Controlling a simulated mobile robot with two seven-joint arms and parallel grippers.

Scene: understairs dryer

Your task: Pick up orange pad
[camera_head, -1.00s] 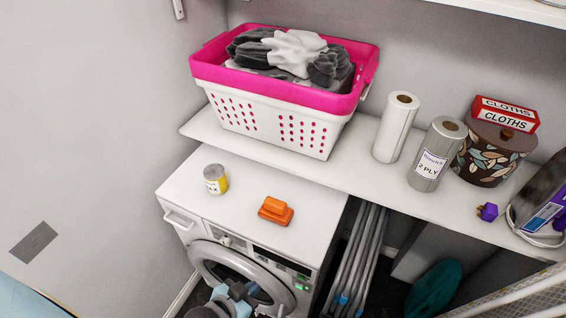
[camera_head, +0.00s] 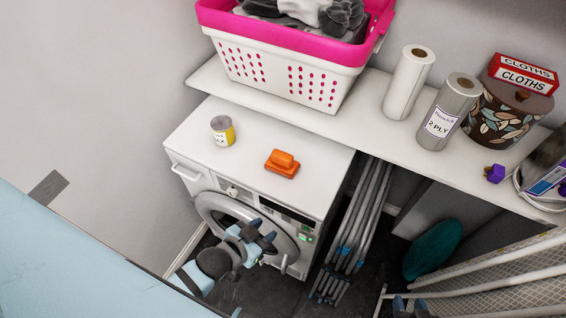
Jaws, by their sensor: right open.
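The orange pad (camera_head: 282,163) lies on the white top of the dryer (camera_head: 243,173), near its front edge and right of the middle. It is a small block with a raised grip on top. My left gripper (camera_head: 262,232) is in front of the dryer's round door, lower than the pad and apart from it. I cannot tell whether its jaws are open. My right gripper (camera_head: 410,306) shows only its tips at the bottom edge, open, far to the lower right of the pad.
A shelf (camera_head: 318,124) behind holds a pink-rimmed basket (camera_head: 291,67), paper rolls and a cloths box (camera_head: 523,74). Grey poles (camera_head: 355,225) lean right of the dryer. A pale blue surface (camera_head: 70,265) fills the lower left.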

